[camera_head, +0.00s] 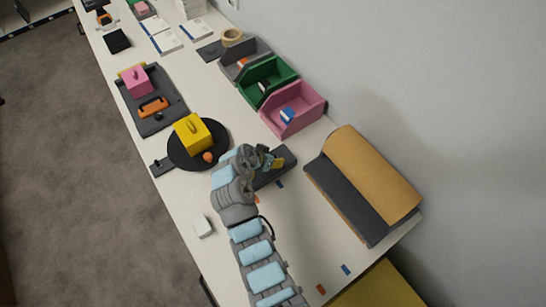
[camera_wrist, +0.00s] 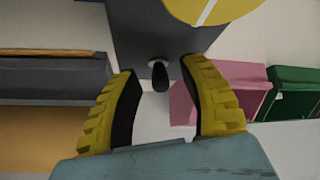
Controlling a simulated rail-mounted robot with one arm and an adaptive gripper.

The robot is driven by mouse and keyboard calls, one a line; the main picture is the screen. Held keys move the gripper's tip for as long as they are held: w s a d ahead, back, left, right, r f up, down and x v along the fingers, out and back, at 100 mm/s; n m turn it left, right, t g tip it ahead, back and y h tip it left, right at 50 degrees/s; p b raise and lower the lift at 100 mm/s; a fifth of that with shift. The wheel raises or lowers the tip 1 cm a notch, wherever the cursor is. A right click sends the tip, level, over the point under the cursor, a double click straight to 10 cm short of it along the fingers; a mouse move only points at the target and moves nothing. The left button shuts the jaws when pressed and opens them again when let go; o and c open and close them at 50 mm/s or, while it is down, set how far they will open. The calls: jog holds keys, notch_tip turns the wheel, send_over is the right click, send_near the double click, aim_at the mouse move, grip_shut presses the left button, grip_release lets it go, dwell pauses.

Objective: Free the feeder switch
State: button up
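A dark grey box (camera_head: 283,161) stands on the table, partly hidden behind my gripper (camera_head: 268,163) in the head view. In the wrist view this dark box (camera_wrist: 150,28) fills the upper middle. It bears a short black lever or knob (camera_wrist: 160,76) with a pale collar, and a yellow disc (camera_wrist: 212,8) with a white stripe, cut off by the frame. I take this to be the feeder switch; no label shows. My gripper (camera_wrist: 160,95) is open. Its yellow-backed fingers are spread to either side of the black knob, with visible gaps and nothing held.
A grey and tan padded block (camera_head: 362,180) lies to the right. Pink (camera_head: 293,112), green (camera_head: 266,82) and grey bins line the wall. A black round plate (camera_head: 178,155) with a yellow block stands to the left. A white box (camera_head: 202,226) lies near the front edge.

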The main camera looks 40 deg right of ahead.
jog(key=shift+r, duration=0.15)
jog(key=shift+a+r, duration=0.1)
jog(key=shift+r, duration=0.05)
jog(key=v, duration=1.1)
jog(key=shift+a, duration=0.2)
jog(key=shift+r, duration=0.1)
